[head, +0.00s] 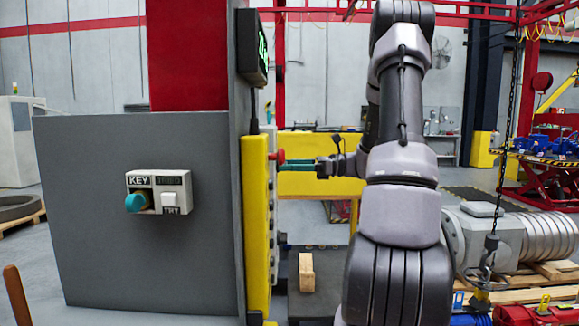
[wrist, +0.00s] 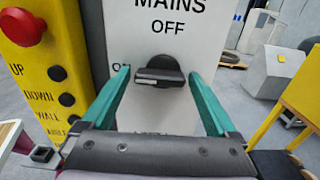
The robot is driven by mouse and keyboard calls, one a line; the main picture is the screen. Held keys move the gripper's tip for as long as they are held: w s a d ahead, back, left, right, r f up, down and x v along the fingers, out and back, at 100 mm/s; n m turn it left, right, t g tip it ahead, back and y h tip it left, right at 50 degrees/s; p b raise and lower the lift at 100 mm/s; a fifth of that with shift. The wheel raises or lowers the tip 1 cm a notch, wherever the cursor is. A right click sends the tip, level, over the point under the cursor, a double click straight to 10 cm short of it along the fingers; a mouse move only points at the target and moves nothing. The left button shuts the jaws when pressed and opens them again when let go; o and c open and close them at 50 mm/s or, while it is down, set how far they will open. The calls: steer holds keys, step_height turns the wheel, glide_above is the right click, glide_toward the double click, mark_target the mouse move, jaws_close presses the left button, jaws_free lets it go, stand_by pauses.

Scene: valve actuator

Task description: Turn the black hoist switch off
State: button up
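A black rotary switch (wrist: 160,74) sits on a white panel (wrist: 160,112) marked MAINS, with OFF above the switch and ON, partly covered, to its left. Its handle lies roughly horizontal in the wrist view. My gripper (wrist: 158,79) is open, with one teal finger on each side of the switch and a gap on both sides. In the head view my gripper (head: 282,165) shows edge-on beside the yellow control panel (head: 256,215), level with a red button. The black switch cannot be made out in the head view.
A red mushroom button (wrist: 22,27) and several black buttons labelled UP and DOWN are on the yellow panel left of the switch. A key box (head: 158,192) with a teal knob is on the grey cabinet (head: 90,250). A wooden block (head: 306,272) stands below my gripper.

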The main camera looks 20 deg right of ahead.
steer(key=c, duration=1)
steer(key=shift+m, duration=0.3)
steer(key=shift+w+d+r+m, duration=0.1)
steer(key=shift+m, duration=4)
steer(key=shift+w+d+r+m, duration=0.1)
steer(key=shift+m, duration=4)
steer(key=o, duration=1.3)
